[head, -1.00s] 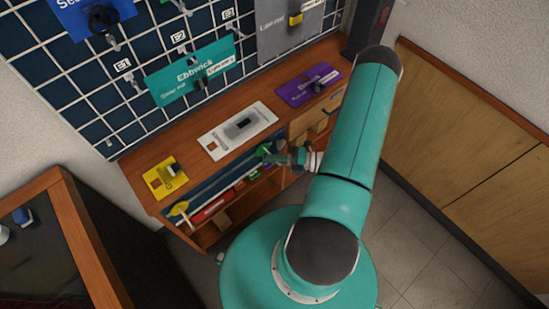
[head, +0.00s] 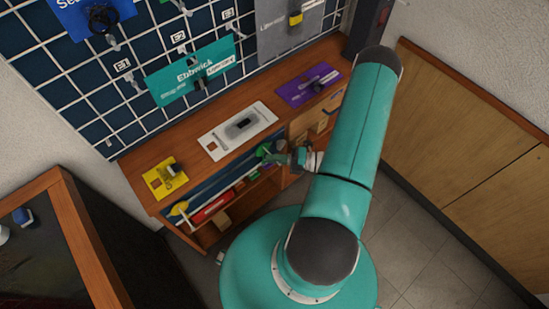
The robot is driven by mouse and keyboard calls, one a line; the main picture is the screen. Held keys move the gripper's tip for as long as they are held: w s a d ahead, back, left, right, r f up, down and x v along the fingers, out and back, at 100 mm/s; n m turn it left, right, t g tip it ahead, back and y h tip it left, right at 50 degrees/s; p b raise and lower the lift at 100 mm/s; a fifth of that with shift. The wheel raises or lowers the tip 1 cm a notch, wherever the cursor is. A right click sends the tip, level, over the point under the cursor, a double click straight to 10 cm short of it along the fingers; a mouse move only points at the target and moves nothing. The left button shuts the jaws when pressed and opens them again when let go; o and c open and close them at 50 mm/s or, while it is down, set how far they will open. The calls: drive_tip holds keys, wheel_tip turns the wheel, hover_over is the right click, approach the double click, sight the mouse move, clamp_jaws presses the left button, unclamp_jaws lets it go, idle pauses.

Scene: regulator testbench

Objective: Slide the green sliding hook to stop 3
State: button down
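The green sliding hook (head: 263,150) shows as a small green piece at the front edge of the wooden bench, towards the right end of a dark blue strip (head: 222,178). My gripper (head: 274,157) is at the hook, small and dark, coming from the right. It overlaps the hook in the picture, so I cannot tell whether its fingers are closed on it or only beside it. The stop marks and the number 3 are too small to read from here.
On the bench top (head: 192,150) lie a yellow plate (head: 158,186), a white plate (head: 216,149) and a purple plate (head: 297,94). A gridded wall panel (head: 92,104) with labelled boards stands behind. Open shelves with a red item (head: 211,209) lie below the strip.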

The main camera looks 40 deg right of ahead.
drive_tip(key=s+a, duration=0.1)
drive_tip(key=a, duration=1.6)
drive_tip(key=shift+s, duration=0.1)
drive_tip(key=c, duration=1.6)
unclamp_jaws()
drive_tip(key=shift+d, duration=0.1)
drive_tip(key=v, duration=1.3)
drive_tip(key=shift+s+d, duration=0.25)
drive_tip(key=shift+s, duration=0.05)
